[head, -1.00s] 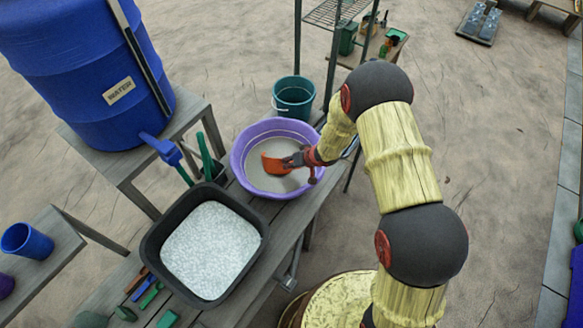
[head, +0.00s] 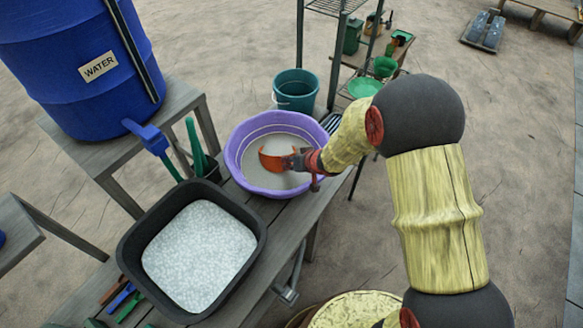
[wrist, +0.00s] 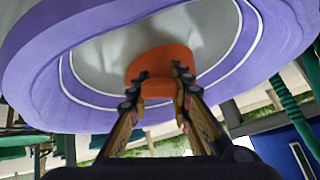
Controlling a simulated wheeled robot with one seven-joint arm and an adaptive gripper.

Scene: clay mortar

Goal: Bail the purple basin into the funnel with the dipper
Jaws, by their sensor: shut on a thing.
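The purple basin (head: 237,150) stands on the far end of the grey bench and holds something greyish. My gripper (head: 299,160) is shut on the orange dipper (head: 270,162), over the right part of the basin. Whether the dipper touches the contents, or holds any, I cannot tell. In the wrist view the dipper (wrist: 160,62) sits between the fingertips (wrist: 160,82), with the basin's rim (wrist: 40,80) around it. A green, wide-mouthed thing (head: 364,86) on the rack behind my arm may be the funnel; my arm partly hides it.
A black tub (head: 135,255) of white granules stands on the bench in front of the basin. A teal bucket (head: 296,92) is behind the basin. A blue water barrel (head: 75,70) stands on a table at left. The metal rack (head: 340,60) rises close behind my arm.

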